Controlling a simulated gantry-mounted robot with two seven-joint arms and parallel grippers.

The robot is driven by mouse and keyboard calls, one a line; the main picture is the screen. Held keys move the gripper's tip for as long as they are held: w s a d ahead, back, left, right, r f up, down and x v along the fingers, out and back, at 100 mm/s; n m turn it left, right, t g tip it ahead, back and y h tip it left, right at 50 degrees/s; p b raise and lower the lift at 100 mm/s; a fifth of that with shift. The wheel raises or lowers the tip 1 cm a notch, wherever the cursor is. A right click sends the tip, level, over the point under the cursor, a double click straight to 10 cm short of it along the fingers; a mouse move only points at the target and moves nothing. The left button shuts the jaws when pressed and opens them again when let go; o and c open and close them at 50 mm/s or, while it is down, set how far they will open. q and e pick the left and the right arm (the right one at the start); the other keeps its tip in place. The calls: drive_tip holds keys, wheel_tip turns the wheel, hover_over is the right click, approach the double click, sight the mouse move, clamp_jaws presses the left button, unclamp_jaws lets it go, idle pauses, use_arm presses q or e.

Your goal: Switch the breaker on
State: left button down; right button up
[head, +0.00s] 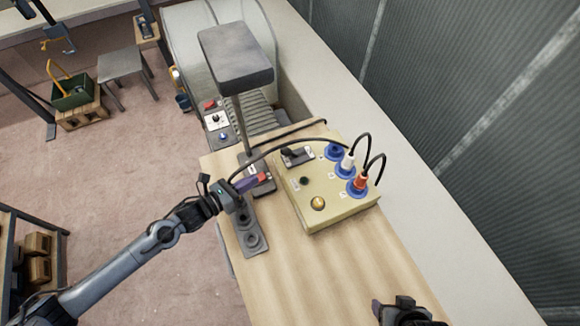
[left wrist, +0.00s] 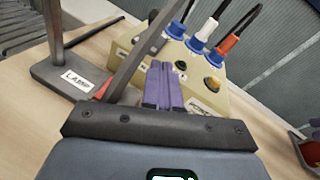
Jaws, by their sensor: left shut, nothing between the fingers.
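The cream panel box (head: 335,215) sits on the wooden bench. Whether the lever is up or down I cannot tell. My left gripper (head: 252,183), with purple fingers, is just left of the box, apart from the lever. In the left wrist view its fingers (left wrist: 164,87) are together and empty, in front of the box (left wrist: 215,100). My right gripper (head: 400,308) is dark and partly cut off at the bottom edge.
A lamp with a grey rectangular head (head: 235,58) stands left of the box, its stem close to my left gripper. Blue sockets with white (head: 347,160) and orange (head: 361,182) plugs and looping black cables line the box's right side. The near bench (head: 370,260) is clear.

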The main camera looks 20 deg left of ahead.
use_arm(q)
drive_tip(key=shift+w+a+r, duration=0.25)
drive_tip(key=shift+w+r, duration=0.1)
drive_tip(key=shift+w, duration=0.25)
drive_tip(key=shift+w, duration=0.1)
approach(290, 153)
drive_tip(key=w, duration=0.1)
drive_tip(key=w+d+f, duration=0.2)
drive_tip(key=w, duration=0.1)
drive_tip(key=shift+p, duration=0.3)
idle(0.3)
